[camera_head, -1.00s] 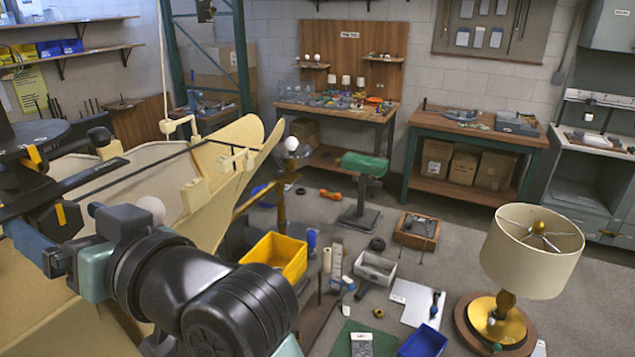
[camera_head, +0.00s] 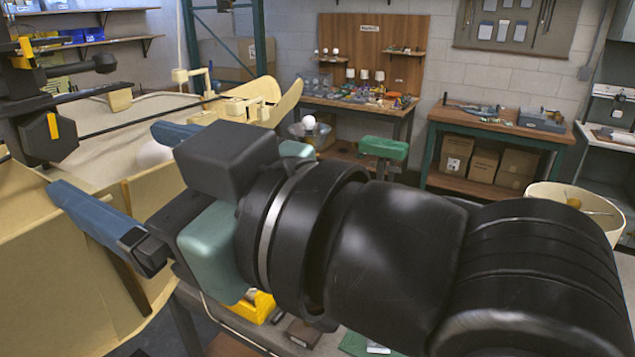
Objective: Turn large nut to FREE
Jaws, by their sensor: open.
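A black faceted block (camera_head: 48,138) with a yellow stripe hangs at the left edge; it looks like the large nut, but I cannot read any marking on it. Above it is another dark part with a yellow mark (camera_head: 25,50). My gripper (camera_head: 110,160) is open, its two blue fingers spread wide and pointing left. The lower finger's tip appears just below the block in the picture; the upper finger is to its right. Nothing visible is clamped between the fingers. I cannot tell the depth gap between gripper and block.
A large cream shell (camera_head: 100,108) with a dark rod lies behind and below the gripper. Workbenches with small parts (camera_head: 357,95) stand at the back. My arm covers the lower right and hides much of the floor.

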